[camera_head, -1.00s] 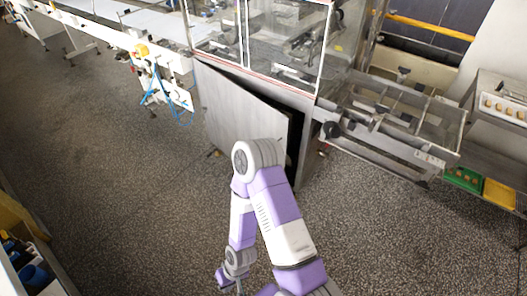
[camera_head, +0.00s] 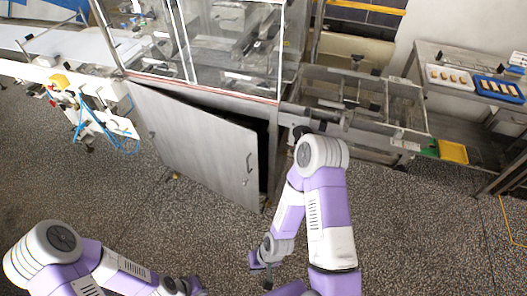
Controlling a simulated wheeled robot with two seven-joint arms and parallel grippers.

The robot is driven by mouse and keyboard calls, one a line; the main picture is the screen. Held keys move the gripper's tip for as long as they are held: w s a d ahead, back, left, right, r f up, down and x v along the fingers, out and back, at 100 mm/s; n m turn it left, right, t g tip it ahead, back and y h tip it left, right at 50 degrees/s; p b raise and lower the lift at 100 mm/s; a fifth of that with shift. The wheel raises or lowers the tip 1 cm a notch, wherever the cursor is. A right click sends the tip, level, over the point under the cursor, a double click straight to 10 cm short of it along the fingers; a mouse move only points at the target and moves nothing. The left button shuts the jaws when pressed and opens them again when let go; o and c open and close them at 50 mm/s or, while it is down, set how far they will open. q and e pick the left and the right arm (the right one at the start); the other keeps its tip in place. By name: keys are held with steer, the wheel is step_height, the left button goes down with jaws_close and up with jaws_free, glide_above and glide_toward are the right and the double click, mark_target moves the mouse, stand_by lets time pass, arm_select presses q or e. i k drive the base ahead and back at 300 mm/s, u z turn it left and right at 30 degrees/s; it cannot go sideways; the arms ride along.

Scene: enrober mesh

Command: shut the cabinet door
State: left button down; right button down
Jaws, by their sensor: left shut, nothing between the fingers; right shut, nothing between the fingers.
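The cabinet door (camera_head: 195,145) is a grey metal panel on the front of the machine's lower cabinet. It stands ajar, with a dark gap (camera_head: 263,150) along its right and upper edges. A handle (camera_head: 249,168) is near its right edge. My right arm reaches in from the bottom, its elbow just right of the door. My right gripper (camera_head: 268,281) is small and dark, shut and empty, low over the floor and apart from the door. My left arm shows at the lower left; its gripper is cut off by the bottom edge.
A glass-walled enclosure (camera_head: 225,40) tops the cabinet. A conveyor frame (camera_head: 360,100) juts out to the right. A white machine with blue hoses (camera_head: 95,115) stands left. Trays (camera_head: 497,88) lie on a table at the right. The speckled floor (camera_head: 150,215) before the door is clear.

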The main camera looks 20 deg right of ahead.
mark_target(214, 152)
steer(key=z, duration=0.05)
steer(key=i, duration=0.95)
steer(key=u, duration=0.3)
